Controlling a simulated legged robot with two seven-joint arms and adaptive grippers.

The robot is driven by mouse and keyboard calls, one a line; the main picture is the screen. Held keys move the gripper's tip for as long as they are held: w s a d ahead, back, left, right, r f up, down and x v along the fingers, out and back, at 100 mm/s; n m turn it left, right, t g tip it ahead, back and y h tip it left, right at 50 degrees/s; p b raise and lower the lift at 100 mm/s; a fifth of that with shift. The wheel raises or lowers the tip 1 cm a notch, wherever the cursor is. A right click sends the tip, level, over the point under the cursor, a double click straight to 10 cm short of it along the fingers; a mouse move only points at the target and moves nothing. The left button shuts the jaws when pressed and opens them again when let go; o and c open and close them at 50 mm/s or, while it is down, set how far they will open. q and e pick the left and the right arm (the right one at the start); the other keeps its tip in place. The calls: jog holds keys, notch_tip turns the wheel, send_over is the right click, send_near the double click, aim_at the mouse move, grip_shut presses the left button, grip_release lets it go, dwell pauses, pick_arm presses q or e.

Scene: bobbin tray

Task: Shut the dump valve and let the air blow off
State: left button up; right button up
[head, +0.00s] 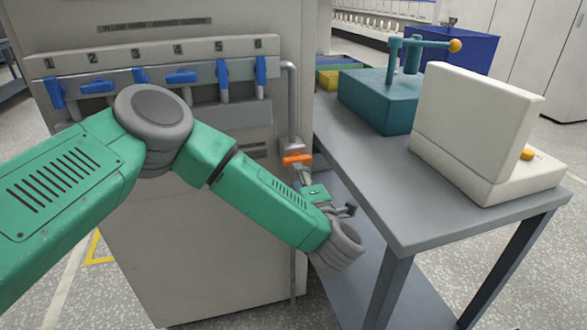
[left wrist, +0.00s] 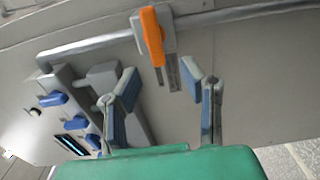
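The dump valve has an orange lever (head: 297,160) on the vertical grey pipe (head: 292,105) at the machine's right side. The lever lies crosswise to the pipe. In the left wrist view the orange lever (left wrist: 152,37) stands ahead of the fingers, on a grey valve body. My left gripper (head: 306,178) is just below the lever in the head view, partly hidden by its own wrist. In the left wrist view my left gripper (left wrist: 162,82) has its fingers apart, with nothing held between them. My right gripper is not in view.
A numbered manifold (head: 150,60) with several blue handles runs across the machine front. A grey table (head: 400,215) to the right carries a teal press (head: 375,100) and a cream box (head: 470,125). Its near left edge is close to my left wrist.

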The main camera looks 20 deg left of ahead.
pick_arm(q)
jog(key=v, duration=0.6)
jog(key=shift+w+f, duration=0.1)
